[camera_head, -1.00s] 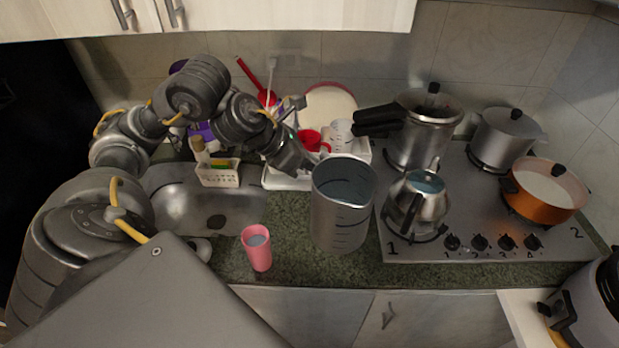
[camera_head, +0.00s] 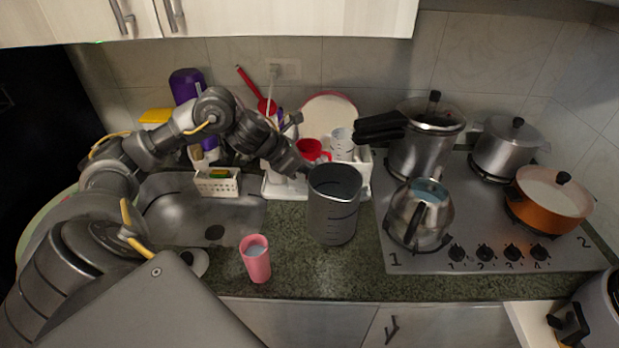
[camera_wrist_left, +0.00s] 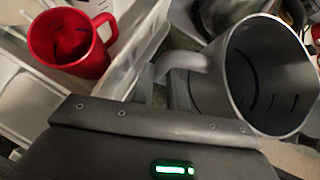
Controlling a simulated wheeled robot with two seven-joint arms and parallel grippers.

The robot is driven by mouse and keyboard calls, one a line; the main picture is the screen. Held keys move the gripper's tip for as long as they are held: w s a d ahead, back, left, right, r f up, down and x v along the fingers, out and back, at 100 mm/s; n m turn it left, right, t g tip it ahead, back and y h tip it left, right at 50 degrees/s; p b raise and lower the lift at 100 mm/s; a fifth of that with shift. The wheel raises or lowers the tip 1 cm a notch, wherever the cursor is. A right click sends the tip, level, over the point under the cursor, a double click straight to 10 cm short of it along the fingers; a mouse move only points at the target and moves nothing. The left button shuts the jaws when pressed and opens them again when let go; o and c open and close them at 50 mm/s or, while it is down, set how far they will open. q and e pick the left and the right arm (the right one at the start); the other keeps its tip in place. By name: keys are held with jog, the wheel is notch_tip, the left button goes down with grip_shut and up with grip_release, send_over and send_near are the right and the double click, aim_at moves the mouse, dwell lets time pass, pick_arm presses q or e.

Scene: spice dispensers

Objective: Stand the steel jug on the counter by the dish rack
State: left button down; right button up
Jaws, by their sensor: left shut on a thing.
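The steel jug (camera_head: 333,212) is a tall grey cylinder with dark marks, upright at the counter between the sink and the stove. I cannot tell whether its base touches the counter. My left gripper (camera_head: 308,172) is shut on the jug at its upper left side; its fingertips are mostly hidden. In the left wrist view the jug (camera_wrist_left: 268,85) shows its open mouth and its handle (camera_wrist_left: 185,62) towards the gripper. The white dish rack (camera_head: 280,188) stands just behind the jug, with a red mug (camera_head: 309,150) in it. My right gripper is not in view.
A pink cup (camera_head: 256,262) stands on the counter (camera_head: 285,265) left of the jug. The sink (camera_head: 185,215) is further left. The stove (camera_head: 440,258) with a kettle (camera_head: 420,215) and several pots is close on the right. The counter in front of the jug is clear.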

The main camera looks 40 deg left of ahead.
pick_arm(q)
jog(key=f, duration=0.1)
jog(key=f+p, duration=0.1)
jog(key=f, duration=0.1)
jog(key=shift+w+a+f, duration=0.2)
jog(key=shift+w+f, duration=0.05)
jog(key=shift+f, duration=0.2)
jog(key=c, duration=1.4)
grip_release()
